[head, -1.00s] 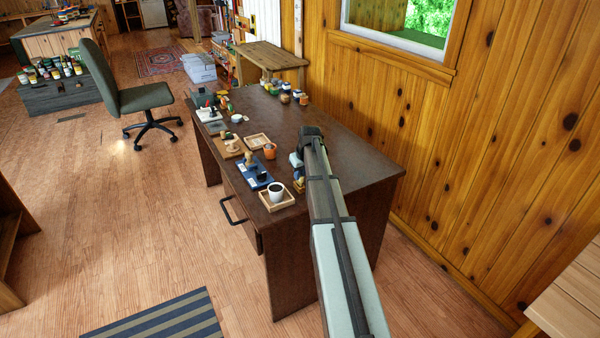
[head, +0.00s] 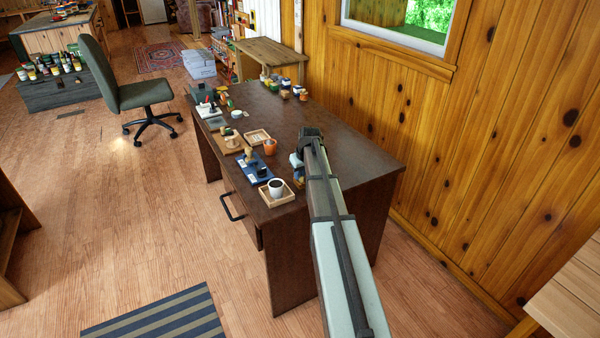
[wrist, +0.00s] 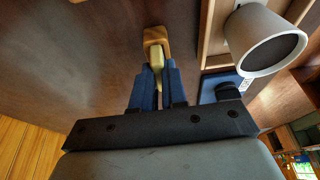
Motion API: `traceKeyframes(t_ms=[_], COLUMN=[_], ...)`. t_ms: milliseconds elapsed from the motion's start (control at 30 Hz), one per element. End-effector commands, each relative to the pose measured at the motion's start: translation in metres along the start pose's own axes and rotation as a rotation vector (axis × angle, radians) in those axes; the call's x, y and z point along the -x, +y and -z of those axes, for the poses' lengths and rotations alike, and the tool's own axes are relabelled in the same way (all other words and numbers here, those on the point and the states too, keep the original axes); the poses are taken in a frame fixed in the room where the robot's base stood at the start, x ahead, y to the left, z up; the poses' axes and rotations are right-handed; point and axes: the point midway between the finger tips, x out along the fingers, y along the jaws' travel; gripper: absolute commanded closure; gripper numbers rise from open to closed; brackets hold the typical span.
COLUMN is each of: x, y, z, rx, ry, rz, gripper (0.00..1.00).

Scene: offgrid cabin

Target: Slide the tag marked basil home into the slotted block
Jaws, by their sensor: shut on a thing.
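In the wrist view my gripper (wrist: 157,68) has two blue fingers shut on a pale, cream-coloured tag (wrist: 155,55). No lettering on the tag can be read. A small orange-brown wooden block (wrist: 156,36) shows just beyond the tag's far end, over the dark desk. I cannot tell whether the tag touches it or sits in a slot. In the head view my gripper (head: 297,160) is over the desk's near right part, partly hidden by my own arm. The tag cannot be made out there.
A white cup (head: 276,187) with dark contents stands in a wooden tray (head: 278,202), left of my gripper. The desk (head: 355,160) is clear to the right.

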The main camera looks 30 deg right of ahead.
Motion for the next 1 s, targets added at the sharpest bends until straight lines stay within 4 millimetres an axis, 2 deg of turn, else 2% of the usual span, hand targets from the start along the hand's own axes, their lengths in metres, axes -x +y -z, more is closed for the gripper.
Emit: traceKeyframes(t_ms=[33, 333, 667, 833, 1000], x=[-0.001, 0.000, 0.003, 0.020, 0.051], y=[0.000, 0.000, 0.000, 0.000, 0.000], z=[0.000, 0.000, 0.000, -0.001, -0.001], rx=[0.000, 0.000, 0.000, 0.000, 0.000], ry=[0.000, 0.000, 0.000, 0.000, 0.002], rz=[0.000, 0.000, 0.000, 0.000, -0.001], gripper=[0.87, 0.58, 0.58, 0.58, 0.58])
